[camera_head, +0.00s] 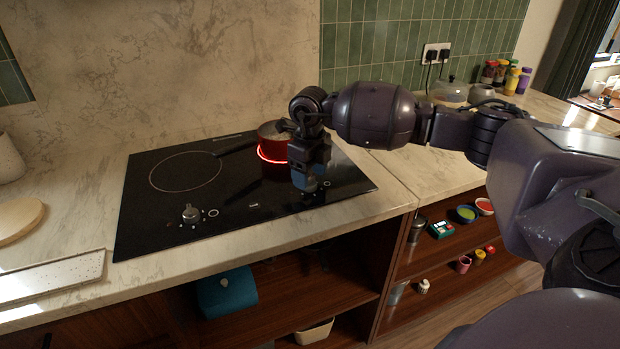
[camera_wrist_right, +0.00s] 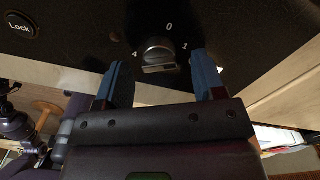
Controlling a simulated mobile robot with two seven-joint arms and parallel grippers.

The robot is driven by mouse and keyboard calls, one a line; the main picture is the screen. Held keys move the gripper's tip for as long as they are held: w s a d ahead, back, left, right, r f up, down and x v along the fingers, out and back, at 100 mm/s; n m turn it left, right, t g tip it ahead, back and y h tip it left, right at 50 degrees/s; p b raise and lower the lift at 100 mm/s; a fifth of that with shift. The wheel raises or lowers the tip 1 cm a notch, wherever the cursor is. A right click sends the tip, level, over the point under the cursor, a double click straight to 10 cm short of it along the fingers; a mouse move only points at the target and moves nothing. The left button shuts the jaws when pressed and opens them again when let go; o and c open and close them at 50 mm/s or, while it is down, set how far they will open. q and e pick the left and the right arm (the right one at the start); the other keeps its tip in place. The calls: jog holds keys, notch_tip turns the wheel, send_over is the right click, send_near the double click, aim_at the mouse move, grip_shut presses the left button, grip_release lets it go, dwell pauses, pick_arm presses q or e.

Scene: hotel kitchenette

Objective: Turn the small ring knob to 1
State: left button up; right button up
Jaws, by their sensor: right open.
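The small ring knob (camera_wrist_right: 158,50) is a silver dial on the black cooktop, with the marks 0, 1 and 4 visible around it in the wrist view. I cannot tell which mark its pointer faces. My right gripper (camera_wrist_right: 160,72) is open. Its two blue fingers are on either side of the knob, with gaps between them and it. In the head view, my right gripper (camera_head: 306,182) points down at the cooktop's front right and hides this knob. The small ring (camera_head: 272,157) glows red under a red pot (camera_head: 276,147). My left gripper is out of view.
The cooktop (camera_head: 235,190) has another knob (camera_head: 190,213) at its front left, below the unlit large ring (camera_head: 185,171). The pot's dark handle (camera_head: 236,146) reaches left. A Lock button (camera_wrist_right: 20,26) shows in the wrist view. Open shelves with small items lie below the counter.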

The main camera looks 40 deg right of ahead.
aim_at(310, 179)
notch_tip(310, 179, up, 8)
jog(key=shift+r+p, duration=0.15)
jog(key=shift+p, duration=0.15)
jog(key=shift+r, duration=0.35)
jog(key=shift+s+f, duration=0.1)
jog(key=shift+s, duration=0.05)
